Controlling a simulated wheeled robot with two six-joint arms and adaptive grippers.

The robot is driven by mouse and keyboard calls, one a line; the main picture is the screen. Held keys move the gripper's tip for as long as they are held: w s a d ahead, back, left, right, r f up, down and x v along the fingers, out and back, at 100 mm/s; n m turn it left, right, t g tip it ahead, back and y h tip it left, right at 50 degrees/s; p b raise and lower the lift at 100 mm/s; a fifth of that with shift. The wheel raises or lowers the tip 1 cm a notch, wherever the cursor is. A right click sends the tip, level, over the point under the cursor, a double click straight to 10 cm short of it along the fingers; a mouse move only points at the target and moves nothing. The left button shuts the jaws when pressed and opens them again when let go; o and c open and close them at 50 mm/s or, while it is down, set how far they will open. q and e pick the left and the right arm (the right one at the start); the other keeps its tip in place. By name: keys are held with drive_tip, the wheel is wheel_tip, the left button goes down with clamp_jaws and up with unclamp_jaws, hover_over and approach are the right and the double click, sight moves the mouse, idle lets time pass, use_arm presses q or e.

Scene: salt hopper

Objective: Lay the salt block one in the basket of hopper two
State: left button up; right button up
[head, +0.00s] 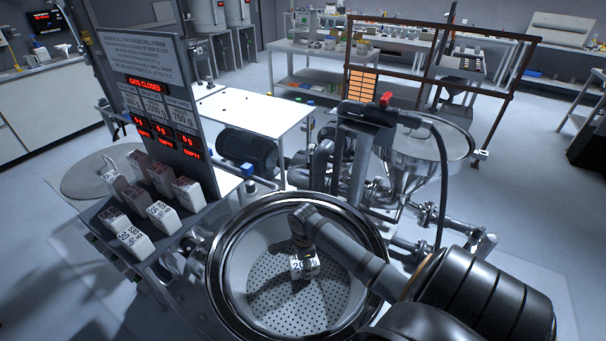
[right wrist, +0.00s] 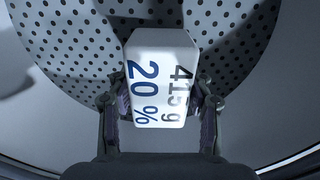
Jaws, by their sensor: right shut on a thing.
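A white salt block (right wrist: 163,80) marked "20 %" and "415 g" is between the fingers of my right gripper (right wrist: 162,108) in the right wrist view. The gripper is shut on it. In the head view my right arm comes in from the right, and the block (head: 304,268) is held inside a round steel hopper over its perforated basket (head: 285,305). I cannot tell whether the block touches the basket floor. Which number this hopper bears is not readable. My left gripper is not in view.
Several marked blocks (head: 164,217) stand on a rack left of the hopper, below a sign panel (head: 150,75) reading "GATE CLOSED" and "EMPTY". A second steel hopper (head: 425,150), pipes and a dark motor (head: 246,148) lie behind. The hopper's raised rim (head: 222,255) surrounds the basket.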

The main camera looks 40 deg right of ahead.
wheel_tip(320, 180, down, 2)
drive_tip(key=shift+a+f, duration=0.15)
drive_tip(key=o, duration=1.5)
drive_tip(key=shift+o, duration=0.2)
wheel_tip(320, 180, up, 12)
drive_tip(key=shift+r+p, duration=0.1)
drive_tip(key=shift+p, duration=0.25)
